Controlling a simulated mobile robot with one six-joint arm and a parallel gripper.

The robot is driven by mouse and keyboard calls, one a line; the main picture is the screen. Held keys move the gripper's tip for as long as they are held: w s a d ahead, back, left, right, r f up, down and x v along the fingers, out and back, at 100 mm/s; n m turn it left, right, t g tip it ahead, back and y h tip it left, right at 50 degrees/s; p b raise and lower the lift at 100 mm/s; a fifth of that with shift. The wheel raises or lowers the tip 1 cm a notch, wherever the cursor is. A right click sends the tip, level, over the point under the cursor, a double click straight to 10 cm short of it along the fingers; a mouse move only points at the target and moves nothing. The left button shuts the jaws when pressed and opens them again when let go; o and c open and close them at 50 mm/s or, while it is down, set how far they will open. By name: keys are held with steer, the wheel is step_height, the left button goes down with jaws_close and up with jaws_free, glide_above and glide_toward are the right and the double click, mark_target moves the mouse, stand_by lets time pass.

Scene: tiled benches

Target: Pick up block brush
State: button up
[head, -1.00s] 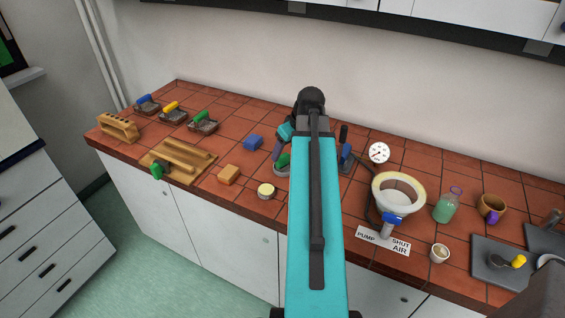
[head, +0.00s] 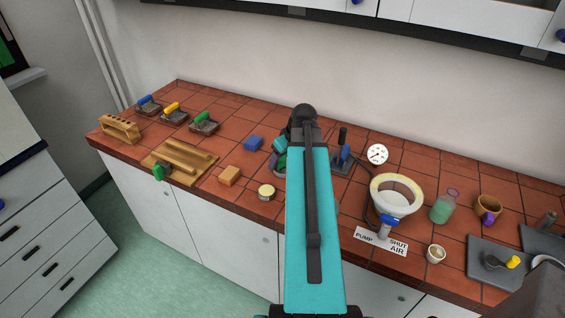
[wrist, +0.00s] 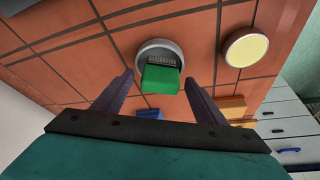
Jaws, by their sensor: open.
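What looks like the block brush (wrist: 161,79), a green block with dark bristles at one end, sits in a round grey dish (wrist: 143,46) in the wrist view. My gripper (wrist: 158,76) is open, with its purple fingers on either side of the green block in that picture. I cannot tell how far the fingertips are above it. In the head view my teal arm and wrist hide most of the dish and brush, and my gripper (head: 280,160) shows only in part at the arm's left edge.
A round cream-topped tin (head: 266,192), an orange block (head: 229,175) and a blue block (head: 253,143) stand near the dish. A wooden board (head: 180,160) lies further left. A lever stand (head: 342,158), a gauge (head: 377,154) and a white funnel (head: 396,194) stand to the right.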

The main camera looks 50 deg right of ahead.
mark_target(283, 157)
stand_by(0.6)
steer(key=c, duration=1.3)
steer(key=shift+r, duration=0.1)
steer(key=shift+r+b, duration=1.45)
steer(key=shift+r, duration=3.4)
steer(key=o, duration=0.6)
steer(key=shift+c, duration=1.6)
